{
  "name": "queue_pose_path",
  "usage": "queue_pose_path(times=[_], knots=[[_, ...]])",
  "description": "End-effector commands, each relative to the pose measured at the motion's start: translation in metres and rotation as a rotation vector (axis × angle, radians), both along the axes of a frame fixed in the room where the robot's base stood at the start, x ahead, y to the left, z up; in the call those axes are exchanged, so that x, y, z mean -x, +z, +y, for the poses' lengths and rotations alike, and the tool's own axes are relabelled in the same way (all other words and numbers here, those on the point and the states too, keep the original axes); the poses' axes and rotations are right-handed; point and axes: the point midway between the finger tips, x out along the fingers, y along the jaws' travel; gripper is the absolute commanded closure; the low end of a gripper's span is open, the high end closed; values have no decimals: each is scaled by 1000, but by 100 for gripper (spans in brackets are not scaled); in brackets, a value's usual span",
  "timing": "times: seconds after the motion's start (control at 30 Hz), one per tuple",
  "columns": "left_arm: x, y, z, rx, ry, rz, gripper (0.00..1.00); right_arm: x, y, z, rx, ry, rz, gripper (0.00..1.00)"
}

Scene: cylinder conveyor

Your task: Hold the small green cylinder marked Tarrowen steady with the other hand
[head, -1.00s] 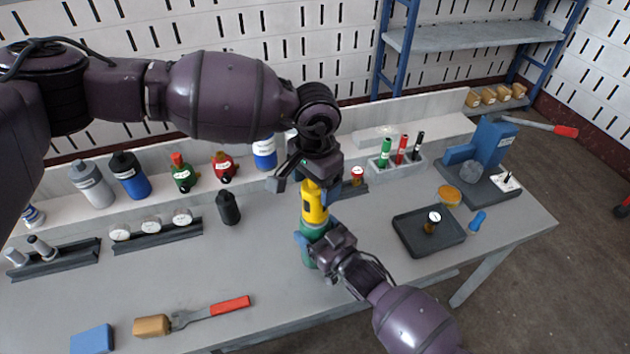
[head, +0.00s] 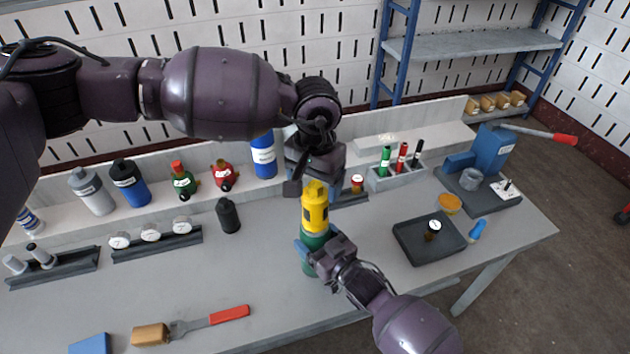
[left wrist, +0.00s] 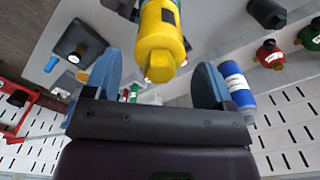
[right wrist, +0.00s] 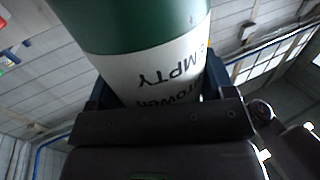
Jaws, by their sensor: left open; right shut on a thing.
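The small green cylinder (head: 314,240) stands upright on the bench with a yellow cap (head: 315,207) on top. In the right wrist view its white label (right wrist: 160,72) shows upside down, reading "EMPTY" and part of a name ending in "rrowen". My right gripper (head: 311,252) is shut around the green body from the front right. My left gripper (head: 312,182) is open just behind and above the yellow cap. In the left wrist view the cap (left wrist: 160,40) lies between the spread blue fingers, with gaps on both sides. Its far finger is hidden in the head view.
A black tray (head: 408,243) with a small dark bottle lies to the right, near a blue press (head: 492,150). Several bottles stand on the back ledge; a black bottle (head: 228,214) stands left of the cylinder. A red-handled tool (head: 228,314) lies at front left.

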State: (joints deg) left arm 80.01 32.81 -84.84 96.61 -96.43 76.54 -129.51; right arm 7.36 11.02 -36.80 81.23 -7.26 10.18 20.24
Motion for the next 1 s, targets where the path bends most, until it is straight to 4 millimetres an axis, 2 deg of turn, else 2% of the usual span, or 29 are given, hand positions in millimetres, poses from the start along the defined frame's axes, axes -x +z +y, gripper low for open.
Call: queue_pose_path(times=[0.2,0.67,1.0], knots=[[0,0,0,0,179,0,23,0,0,0,1,0,-1,53],[0,-1,0,0,247,0,23,0,0,0,1,0,-1,53],[0,-1,0,0,591,1,23,0,0,0,1,0,-1,53]])
